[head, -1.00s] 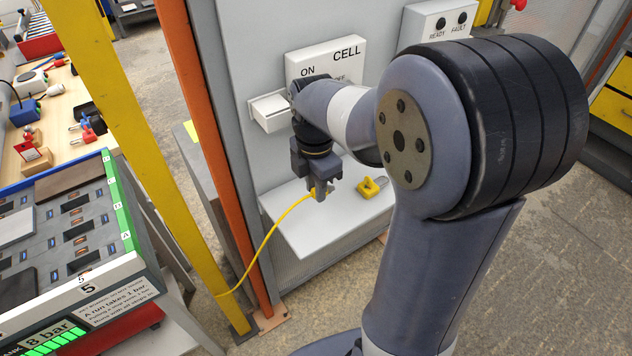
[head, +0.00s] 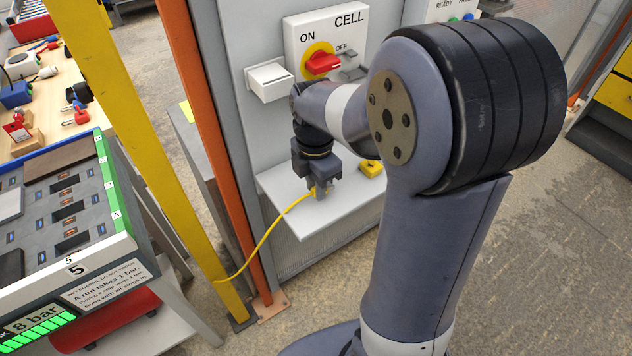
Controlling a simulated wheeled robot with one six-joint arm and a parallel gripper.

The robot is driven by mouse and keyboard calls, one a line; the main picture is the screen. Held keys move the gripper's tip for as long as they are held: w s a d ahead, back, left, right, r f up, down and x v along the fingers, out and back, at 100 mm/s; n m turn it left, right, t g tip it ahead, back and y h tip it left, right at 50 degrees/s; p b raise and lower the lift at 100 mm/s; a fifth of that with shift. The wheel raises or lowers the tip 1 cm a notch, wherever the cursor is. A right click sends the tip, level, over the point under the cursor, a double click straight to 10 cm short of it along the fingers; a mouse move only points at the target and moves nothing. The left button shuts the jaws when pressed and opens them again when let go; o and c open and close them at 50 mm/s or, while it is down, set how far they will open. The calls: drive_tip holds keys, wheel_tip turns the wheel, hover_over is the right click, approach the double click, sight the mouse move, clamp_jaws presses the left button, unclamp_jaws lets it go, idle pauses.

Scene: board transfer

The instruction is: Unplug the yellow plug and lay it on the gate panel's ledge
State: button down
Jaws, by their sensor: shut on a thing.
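My gripper (head: 322,190) is shut on the yellow plug (head: 313,191), which is mostly hidden between the fingers. A yellow cable (head: 262,243) runs from it down left to the foot of the yellow post. The gripper points down over the left part of the ledge (head: 290,212), a light grey shelf on the gate panel (head: 236,50). The fingertips are close to the ledge surface; I cannot tell whether the plug touches it.
A yellow object (head: 371,168) lies on the ledge right of my gripper, partly hidden by my arm. Above are a white box (head: 268,82) and the CELL switch box with a red knob (head: 322,63). A yellow post (head: 147,150) and orange post (head: 215,150) stand left. The ledge's front is bare.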

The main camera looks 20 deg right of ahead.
drive_tip(key=c, duration=1.2)
unclamp_jaws()
drive_tip(key=shift+o, duration=0.2)
wheel_tip(320, 180, up, 11)
drive_tip(key=shift+p, duration=0.3)
drive_tip(key=shift+w+f, duration=0.1)
drive_tip(key=shift+f, duration=0.05)
wheel_tip(320, 180, down, 11)
drive_tip(key=shift+f+b, duration=0.1)
drive_tip(key=shift+b, duration=0.2)
wheel_tip(320, 180, up, 3)
drive_tip(key=shift+r+p, duration=0.1)
drive_tip(key=shift+p, duration=0.9)
drive_tip(key=shift+r+p, duration=0.3)
drive_tip(key=shift+r, duration=0.25)
